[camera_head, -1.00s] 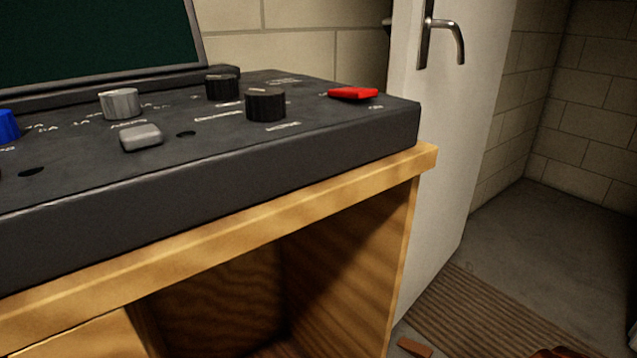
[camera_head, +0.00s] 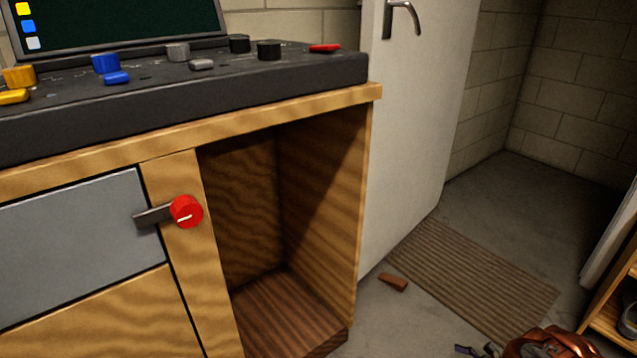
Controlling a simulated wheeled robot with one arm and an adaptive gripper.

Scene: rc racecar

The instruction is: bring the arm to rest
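My gripper and arm do not clearly show in the head view, so I cannot tell their pose or whether the gripper holds anything. The view shows a wooden cabinet (camera_head: 365,95) with a dark control console (camera_head: 300,75) on top. A red round knob (camera_head: 187,211) with a dark latch bar sits on the cabinet front, beside a grey panel (camera_head: 70,235). The bar overlaps the panel's right edge. The open compartment (camera_head: 285,320) to the right looks empty.
The console carries several coloured knobs and a screen (camera_head: 130,28). A white door (camera_head: 410,130) stands behind the cabinet. A brown wedge (camera_head: 393,281) and ribbed mat (camera_head: 470,275) lie on the floor. A shiny brown object (camera_head: 550,343) is cut off at bottom right, near a wooden shelf (camera_head: 610,310).

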